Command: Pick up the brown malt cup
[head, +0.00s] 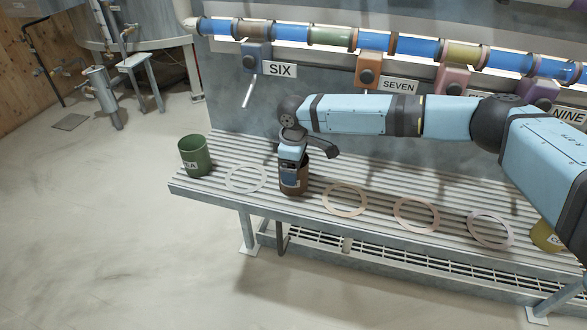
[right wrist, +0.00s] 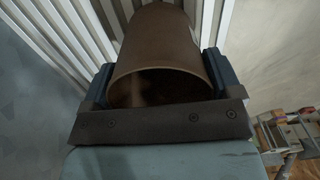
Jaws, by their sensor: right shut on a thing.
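The brown malt cup (head: 295,188) is upright over the slatted bench, between a white ring and a tan ring. My right gripper (head: 292,175) comes down on it from above and is shut on it. In the right wrist view the brown cup (right wrist: 160,45) sits between the two dark fingers of my right gripper (right wrist: 160,75), its open rim toward the camera and its inside dark. I cannot tell whether its base touches the slats. My left gripper is not in view.
A green cup (head: 195,157) stands at the bench's left end and a yellow cup (head: 547,236) at the right. Flat rings lie on the slats: white (head: 231,184), tan (head: 327,207), orange-brown (head: 399,222) and pinkish (head: 472,237). A pipe with labelled valves runs behind.

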